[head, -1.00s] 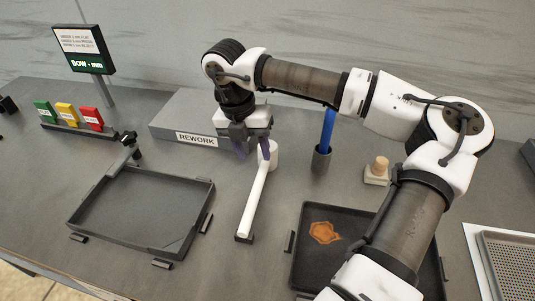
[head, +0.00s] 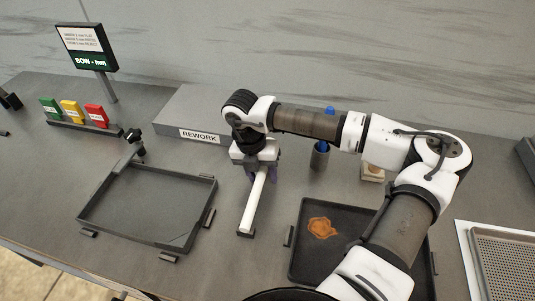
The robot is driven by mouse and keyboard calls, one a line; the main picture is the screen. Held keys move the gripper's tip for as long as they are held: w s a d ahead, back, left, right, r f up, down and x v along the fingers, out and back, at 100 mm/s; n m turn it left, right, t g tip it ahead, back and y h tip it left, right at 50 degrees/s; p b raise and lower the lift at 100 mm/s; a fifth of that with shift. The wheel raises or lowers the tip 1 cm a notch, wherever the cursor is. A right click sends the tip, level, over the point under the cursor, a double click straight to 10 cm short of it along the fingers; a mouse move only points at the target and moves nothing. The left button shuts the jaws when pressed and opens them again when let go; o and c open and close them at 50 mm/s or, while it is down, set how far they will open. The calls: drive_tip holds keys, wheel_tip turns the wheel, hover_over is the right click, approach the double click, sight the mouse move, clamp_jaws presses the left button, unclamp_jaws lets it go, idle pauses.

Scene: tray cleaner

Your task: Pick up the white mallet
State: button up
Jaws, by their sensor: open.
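The white mallet (head: 254,201) lies on the table with its handle toward the front, its handle end on a small dark block (head: 245,234). Its head is mostly hidden behind my gripper. My gripper (head: 260,174) points down over the head end of the mallet.
An empty dark tray (head: 115,243) is to the left. A dark tray (head: 300,268) with an orange-brown stain is to the right, partly behind my arm. The grey REWORK box (head: 200,118) stands behind. A cup with a blue-handled tool (head: 320,156) is right of my gripper.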

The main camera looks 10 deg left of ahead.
sight(262, 171)
clamp_jaws()
drive_tip(key=shift+r, duration=0.1)
wheel_tip(262, 171, up, 20)
drive_tip(key=b, duration=0.4)
drive_tip(key=shift+b, duration=0.3)
